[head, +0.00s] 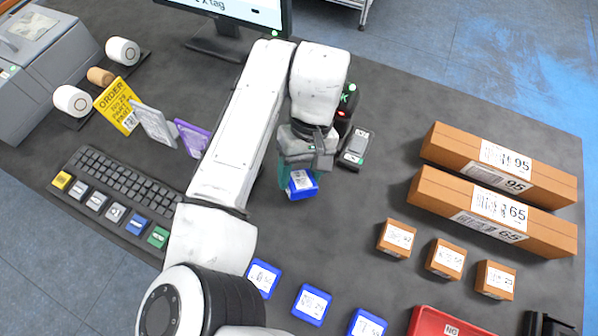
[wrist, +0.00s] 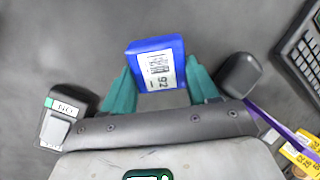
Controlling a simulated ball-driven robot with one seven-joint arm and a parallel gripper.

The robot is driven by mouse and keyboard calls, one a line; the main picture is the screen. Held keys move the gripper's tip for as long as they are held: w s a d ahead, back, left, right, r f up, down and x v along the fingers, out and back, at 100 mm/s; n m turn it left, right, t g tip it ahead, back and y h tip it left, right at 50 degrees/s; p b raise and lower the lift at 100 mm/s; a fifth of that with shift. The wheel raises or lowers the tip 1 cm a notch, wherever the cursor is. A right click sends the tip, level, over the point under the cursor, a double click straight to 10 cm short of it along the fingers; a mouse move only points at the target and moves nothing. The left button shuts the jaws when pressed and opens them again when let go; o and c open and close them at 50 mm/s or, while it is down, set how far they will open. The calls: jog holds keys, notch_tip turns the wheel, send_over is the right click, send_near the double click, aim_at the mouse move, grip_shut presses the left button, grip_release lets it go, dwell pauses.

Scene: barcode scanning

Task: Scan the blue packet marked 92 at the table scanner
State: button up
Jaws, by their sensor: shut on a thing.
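The blue packet marked 92 (wrist: 155,62) is between the teal fingers of my gripper (wrist: 162,88) in the wrist view. Its white barcode label faces that camera. In the head view the packet (head: 302,191) hangs under my gripper (head: 303,174), over the middle of the table; its height above the table is hard to tell. A black device with green and red lights (head: 346,102), which looks like the table scanner, stands just behind and right of my gripper, partly hidden by my arm. A small grey-topped unit (head: 354,147) lies in front of it, apart from the packet.
Three blue packets (head: 312,304) lie along the near edge. Small brown boxes (head: 445,258) and two long cartons (head: 495,215) are on the right, with a red tray (head: 440,322) near front. A keyboard (head: 125,185) and monitor (head: 240,15) stand left and back.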

jog(key=s+a+r+p, duration=0.4)
jog(key=s+r+p, duration=0.6)
jog(key=s, duration=0.2)
jog(key=shift+a, duration=0.2)
jog(key=shift+s, duration=0.1)
